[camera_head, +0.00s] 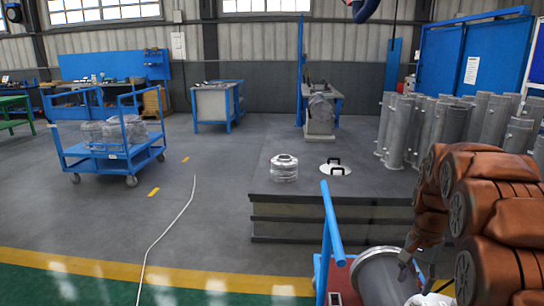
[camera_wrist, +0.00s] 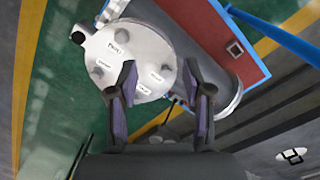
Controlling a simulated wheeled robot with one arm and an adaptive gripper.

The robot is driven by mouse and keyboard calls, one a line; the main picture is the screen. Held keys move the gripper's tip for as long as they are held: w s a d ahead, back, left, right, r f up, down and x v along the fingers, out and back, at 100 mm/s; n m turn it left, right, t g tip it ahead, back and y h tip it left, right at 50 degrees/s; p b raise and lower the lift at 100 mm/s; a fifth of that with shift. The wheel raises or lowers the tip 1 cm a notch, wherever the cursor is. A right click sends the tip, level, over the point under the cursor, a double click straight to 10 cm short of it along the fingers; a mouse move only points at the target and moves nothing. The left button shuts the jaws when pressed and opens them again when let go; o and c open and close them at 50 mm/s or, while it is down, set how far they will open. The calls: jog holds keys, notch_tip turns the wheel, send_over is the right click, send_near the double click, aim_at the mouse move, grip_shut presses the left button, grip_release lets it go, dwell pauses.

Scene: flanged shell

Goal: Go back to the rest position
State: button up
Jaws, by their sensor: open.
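My gripper (camera_wrist: 160,72) is open in the wrist view, with its two dark fingers apart and nothing between the tips. Beyond the fingers is a round white disc (camera_wrist: 150,45) with several small labels and grey knobs. In the head view my gripper (camera_head: 406,262) is at the lower right, above the metal shell (camera_head: 378,278) and the white disc (camera_head: 430,299), which is cut by the lower edge. The shell also shows in the wrist view (camera_wrist: 228,98), beside the disc. Whether a fingertip touches the disc cannot be told.
A red cart (camera_wrist: 238,50) with a blue handle (camera_head: 332,225) is near the gripper. A dark platform (camera_head: 325,208) behind it holds a silver flanged part (camera_head: 284,168) and a white plate with black handles (camera_head: 335,170). Grey cylinders (camera_head: 455,122) stand at right.

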jog(key=s+a+f+n+g, duration=0.1)
jog(key=s+a+n, duration=0.2)
jog(key=s+a, duration=0.5)
jog(key=s+a+n+g, duration=0.1)
jog(key=s+a+n, duration=0.25)
jog(key=s, duration=0.95)
jog(key=s+a+f+n, duration=0.1)
jog(key=s+a+n, duration=0.35)
jog(key=s, duration=0.55)
jog(key=s+p+v, duration=0.2)
jog(key=p+v, duration=0.6)
jog(key=v, duration=0.1)
jog(key=s+r+p+v, duration=0.1)
jog(key=s+p+v, duration=0.1)
jog(key=p+v, duration=0.7)
jog(key=shift+a+m+t, duration=0.3)
jog(key=shift+a+t, duration=0.1)
jog(key=shift+a, duration=0.15)
jog(key=shift+r, duration=0.1)
